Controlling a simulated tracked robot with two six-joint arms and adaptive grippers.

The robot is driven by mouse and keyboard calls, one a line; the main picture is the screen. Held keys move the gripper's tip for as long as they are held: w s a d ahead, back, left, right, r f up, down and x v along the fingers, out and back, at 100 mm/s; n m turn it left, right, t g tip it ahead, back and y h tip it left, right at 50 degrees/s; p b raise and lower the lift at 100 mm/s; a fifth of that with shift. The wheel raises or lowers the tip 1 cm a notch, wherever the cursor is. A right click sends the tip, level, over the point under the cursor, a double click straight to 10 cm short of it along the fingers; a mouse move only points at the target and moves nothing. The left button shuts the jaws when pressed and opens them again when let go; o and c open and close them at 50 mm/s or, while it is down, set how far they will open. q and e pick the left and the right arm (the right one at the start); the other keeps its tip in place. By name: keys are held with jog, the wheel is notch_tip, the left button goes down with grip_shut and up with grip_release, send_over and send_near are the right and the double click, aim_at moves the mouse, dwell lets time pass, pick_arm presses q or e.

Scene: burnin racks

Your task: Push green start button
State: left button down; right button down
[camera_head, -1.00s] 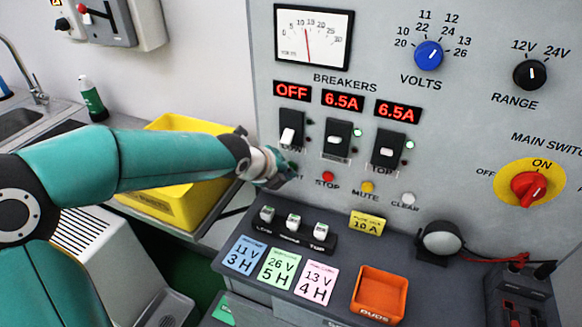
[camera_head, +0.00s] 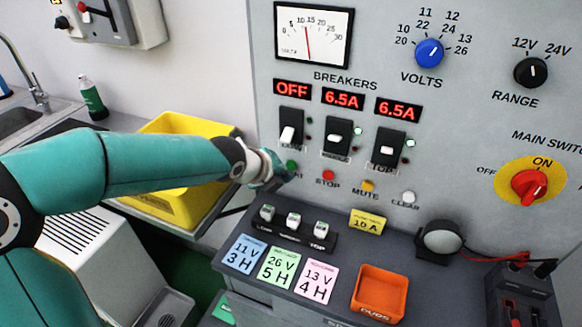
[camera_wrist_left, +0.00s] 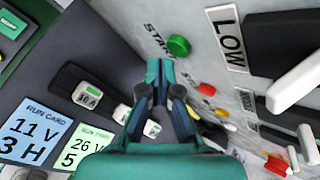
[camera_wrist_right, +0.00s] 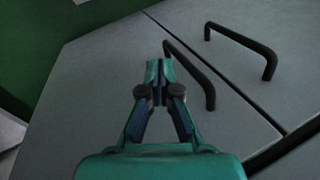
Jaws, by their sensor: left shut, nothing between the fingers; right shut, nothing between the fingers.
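The green start button (camera_head: 291,165) sits on the grey panel, left of the red stop button (camera_head: 327,175). My left gripper (camera_head: 284,175) is shut and empty, just in front of the panel and close beside the green button. In the left wrist view its fingertips (camera_wrist_left: 160,68) appear below and left of the button, with a gap in the picture. My right gripper (camera_wrist_right: 159,70) is shut and empty, in front of grey cabinet doors.
Three breaker switches with red displays are above the buttons. A yellow mute button (camera_head: 367,186) and a white clear button (camera_head: 408,197) are to the right. Run cards and an orange tray (camera_head: 379,294) lie on the ledge. Dark handles (camera_wrist_right: 240,45) stick out from the cabinet.

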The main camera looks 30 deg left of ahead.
pick_arm(q)
jog(key=shift+s, duration=0.15)
jog(key=s+b, duration=0.1)
jog(key=s, duration=0.3)
jog(key=shift+s+d, duration=0.15)
jog(key=shift+s, duration=0.2)
dwell(0.8)
